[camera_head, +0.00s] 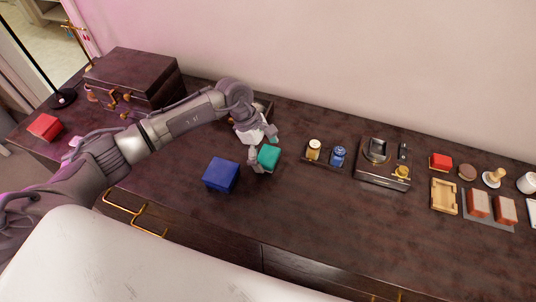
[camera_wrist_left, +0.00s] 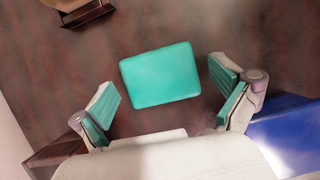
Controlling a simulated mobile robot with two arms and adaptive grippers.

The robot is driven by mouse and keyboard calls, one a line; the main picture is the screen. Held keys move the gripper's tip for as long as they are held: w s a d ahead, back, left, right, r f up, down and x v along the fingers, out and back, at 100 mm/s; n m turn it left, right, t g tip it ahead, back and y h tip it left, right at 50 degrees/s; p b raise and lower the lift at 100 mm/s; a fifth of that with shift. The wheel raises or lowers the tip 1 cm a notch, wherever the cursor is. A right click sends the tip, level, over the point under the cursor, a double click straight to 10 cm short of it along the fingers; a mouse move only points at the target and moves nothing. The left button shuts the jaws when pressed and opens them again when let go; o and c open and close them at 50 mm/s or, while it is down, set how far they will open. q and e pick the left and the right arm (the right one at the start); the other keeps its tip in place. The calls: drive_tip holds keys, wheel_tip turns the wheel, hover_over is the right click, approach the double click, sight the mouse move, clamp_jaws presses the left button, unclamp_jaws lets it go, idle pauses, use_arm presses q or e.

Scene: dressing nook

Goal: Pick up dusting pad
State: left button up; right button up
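The dusting pad looks to be the teal rectangular block (camera_head: 268,157) on the dark dresser top; it also shows in the left wrist view (camera_wrist_left: 160,74), lying flat and slightly turned. My left gripper (camera_head: 262,147) is over it, coming in from the left. In the left wrist view its fingers (camera_wrist_left: 167,97) with teal inner pads are spread, with clear gaps on both sides of the block. Nothing is held. My right gripper is in neither view.
A blue box (camera_head: 221,175) stands close to the left gripper. A dark case (camera_head: 132,76) and a red box (camera_head: 44,127) are at the left. Small bottles (camera_head: 314,150), a dark tray (camera_head: 383,177) and several small items stand to the right. The front middle of the dresser is bare.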

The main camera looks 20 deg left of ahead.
sight(271, 156)
use_arm(q)
drive_tip(key=c, duration=1)
drive_tip(key=shift+c, duration=0.2)
drive_tip(key=shift+r, duration=0.1)
drive_tip(key=shift+r, duration=0.45)
drive_tip(key=r+b, duration=0.1)
drive_tip(key=r, duration=0.1)
drive_tip(key=d+r+b, duration=0.1)
drive_tip(key=shift+s+d+r, duration=0.1)
drive_tip(key=shift+d+r, duration=0.1)
drive_tip(key=shift+r, duration=0.15)
drive_tip(key=s+d+r+b, duration=0.1)
drive_tip(key=d+r+b, duration=0.1)
drive_tip(key=d+r, duration=0.4)
drive_tip(key=d, duration=0.4)
drive_tip(key=shift+s+r, duration=0.15)
drive_tip(key=shift+s, duration=0.25)
